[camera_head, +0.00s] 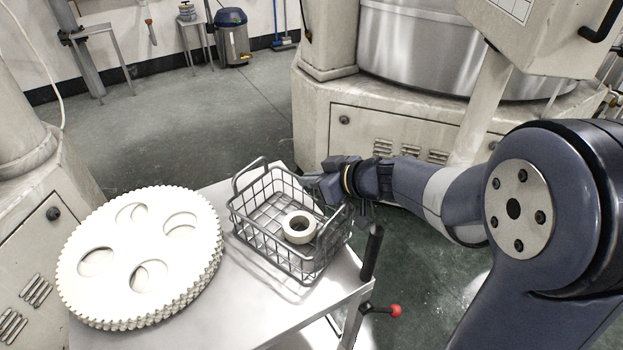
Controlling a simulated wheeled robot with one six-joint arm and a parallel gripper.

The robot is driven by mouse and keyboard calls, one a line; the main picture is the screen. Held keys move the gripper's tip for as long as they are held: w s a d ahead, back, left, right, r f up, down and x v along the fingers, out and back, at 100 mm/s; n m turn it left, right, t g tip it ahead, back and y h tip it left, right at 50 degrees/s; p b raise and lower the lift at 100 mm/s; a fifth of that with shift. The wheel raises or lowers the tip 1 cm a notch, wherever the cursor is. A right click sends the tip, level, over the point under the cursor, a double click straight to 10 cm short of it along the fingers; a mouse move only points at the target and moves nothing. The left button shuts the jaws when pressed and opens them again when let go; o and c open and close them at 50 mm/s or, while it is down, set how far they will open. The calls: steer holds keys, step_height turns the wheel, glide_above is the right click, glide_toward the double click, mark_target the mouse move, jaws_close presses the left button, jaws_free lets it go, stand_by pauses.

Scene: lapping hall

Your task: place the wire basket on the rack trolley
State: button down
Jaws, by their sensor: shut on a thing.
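The wire basket (262,232) is a grey wire-mesh box with raised handles at its ends. It sits over the right part of a pale metal trolley top (230,318); I cannot tell whether it rests on it or hangs just above. A white ring (299,228) lies inside the basket. My gripper (318,181) comes in from the right and is shut on the basket at its far right upper rim, by the handle there. The fingertips are small and partly hidden by the wire.
A stack of white toothed discs (142,256) covers the trolley's left part. A black handle (372,254) and a red-knobbed lever (395,311) stand at its right corner. Large machines (400,110) stand behind and at left. Open floor lies between.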

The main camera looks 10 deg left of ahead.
steer(key=c, duration=1.6)
jaws_free()
steer(key=shift+f, duration=0.1)
steer(key=shift+r, duration=0.2)
steer(key=shift+d+r, duration=0.1)
steer(key=shift+d, duration=0.1)
steer(key=v, duration=1.1)
steer(key=shift+s+d, duration=0.2)
steer(key=shift+s, duration=0.1)
